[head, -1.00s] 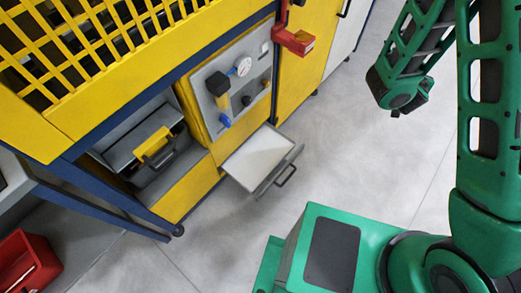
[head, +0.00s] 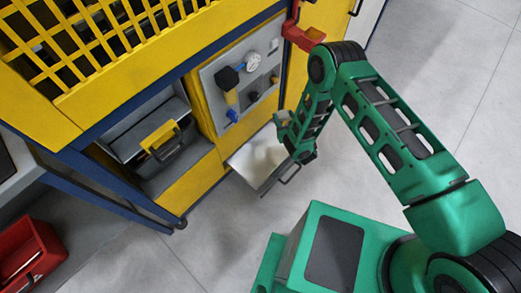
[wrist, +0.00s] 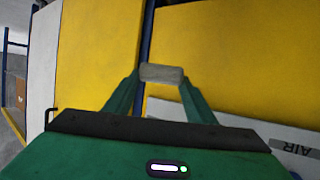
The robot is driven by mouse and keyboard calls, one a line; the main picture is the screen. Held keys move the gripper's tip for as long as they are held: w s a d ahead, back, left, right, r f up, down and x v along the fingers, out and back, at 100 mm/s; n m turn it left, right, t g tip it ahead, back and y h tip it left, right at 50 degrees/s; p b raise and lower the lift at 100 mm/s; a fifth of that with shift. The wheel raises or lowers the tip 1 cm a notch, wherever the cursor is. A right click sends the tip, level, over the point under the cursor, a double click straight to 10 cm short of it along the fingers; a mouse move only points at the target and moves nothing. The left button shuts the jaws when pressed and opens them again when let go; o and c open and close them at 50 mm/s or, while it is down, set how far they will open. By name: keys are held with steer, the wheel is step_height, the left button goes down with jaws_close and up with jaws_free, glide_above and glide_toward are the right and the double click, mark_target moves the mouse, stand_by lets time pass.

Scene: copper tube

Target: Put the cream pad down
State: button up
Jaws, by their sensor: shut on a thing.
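The cream pad (wrist: 162,74) shows in the wrist view as a small, dull grey-beige block between my two green fingertips. My gripper (wrist: 161,77) is shut on it. In the head view my gripper (head: 283,119) is at the end of my green arm, by the front of the yellow machine. It appears over or near the far right part of the open drawer (head: 250,160). The pad is too small there to make out clearly. My wrist and forearm hide part of the drawer. I cannot tell the height of the pad above the drawer.
A red bracket (head: 302,33) juts out above right. A red bin (head: 30,255) stands lower left.

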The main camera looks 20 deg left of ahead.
steer(key=s+a+f+n+g+y, duration=0.2)
steer(key=s+a+f, duration=0.4)
steer(key=s+f, duration=0.6)
glide_above(262, 160)
step_height(262, 160, down, 6)
steer(key=shift+r, duration=0.25)
steer(key=shift+f, duration=2.55)
steer(key=shift+f, duration=0.1)
steer(key=o, duration=1)
steer(key=shift+o, duration=0.2)
steer(key=v, duration=1.2)
steer(key=shift+s+a, duration=0.1)
